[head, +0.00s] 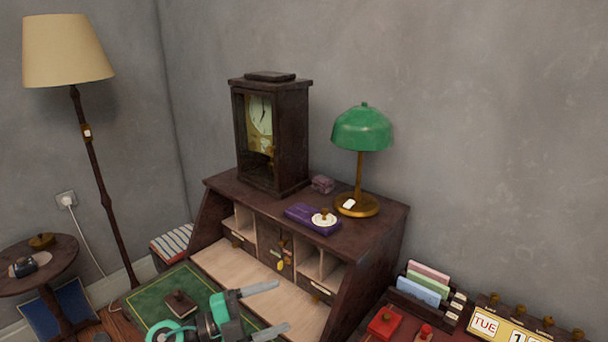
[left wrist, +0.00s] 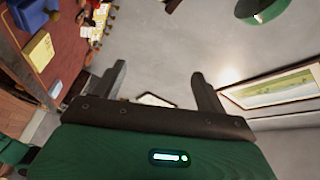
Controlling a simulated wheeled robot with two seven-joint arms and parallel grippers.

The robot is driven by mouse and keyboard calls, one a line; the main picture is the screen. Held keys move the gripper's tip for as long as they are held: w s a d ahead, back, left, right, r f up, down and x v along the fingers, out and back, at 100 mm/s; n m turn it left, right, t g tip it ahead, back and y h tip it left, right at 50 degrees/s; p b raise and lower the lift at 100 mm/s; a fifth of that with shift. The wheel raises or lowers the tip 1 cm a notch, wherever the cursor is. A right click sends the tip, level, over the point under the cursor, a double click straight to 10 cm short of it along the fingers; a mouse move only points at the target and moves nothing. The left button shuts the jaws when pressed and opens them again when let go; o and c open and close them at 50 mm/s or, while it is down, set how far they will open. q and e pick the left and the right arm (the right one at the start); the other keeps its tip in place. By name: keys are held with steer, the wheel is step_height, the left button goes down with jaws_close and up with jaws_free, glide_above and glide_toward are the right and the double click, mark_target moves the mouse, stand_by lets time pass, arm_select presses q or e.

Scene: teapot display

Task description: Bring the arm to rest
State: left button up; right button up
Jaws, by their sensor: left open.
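My left gripper (head: 275,308) is in the lower middle of the head view, in front of the writing desk (head: 385,215). Its two grey fingers are spread apart with nothing between them. In the left wrist view the open fingers (left wrist: 160,82) point towards the grey wall, also with nothing held between them. The gripper hangs over the front of the desk's green writing surface (head: 150,293). My right gripper is in neither view.
On the desk stand a dark clock (head: 290,135), a green lamp (head: 362,130) and a purple box (head: 305,220). A floor lamp (head: 68,50) and round side table (head: 60,255) are at left. A card holder (head: 425,300) and calendar (head: 500,325) are at lower right.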

arm_select(q)
steer(key=a+n+t+y, duration=0.95)
steer(key=n+t, duration=0.35)
steer(key=n, duration=0.4)
steer(key=s+a+f+n+g+y, duration=0.7)
steer(key=f+y, duration=0.2)
steer(key=f, duration=0.2)
steer(key=s+f+g+h, duration=0.1)
steer(key=s+f+g, duration=0.4)
steer(key=s, duration=0.5)
steer(key=s+f+g+h, duration=0.1)
steer(key=s+f+g, duration=0.4)
steer(key=s, duration=0.5)
step_height(320, 180, down, 28)
steer(key=p, duration=0.3)
steer(key=s+a+f+g+p, duration=0.2)
steer(key=s+a+f, duration=0.1)
steer(key=s+f, duration=1.4)
steer(key=shift+s+f+y, duration=0.15)
steer(key=shift+s+y, duration=0.2)
steer(key=shift+s, duration=0.7)
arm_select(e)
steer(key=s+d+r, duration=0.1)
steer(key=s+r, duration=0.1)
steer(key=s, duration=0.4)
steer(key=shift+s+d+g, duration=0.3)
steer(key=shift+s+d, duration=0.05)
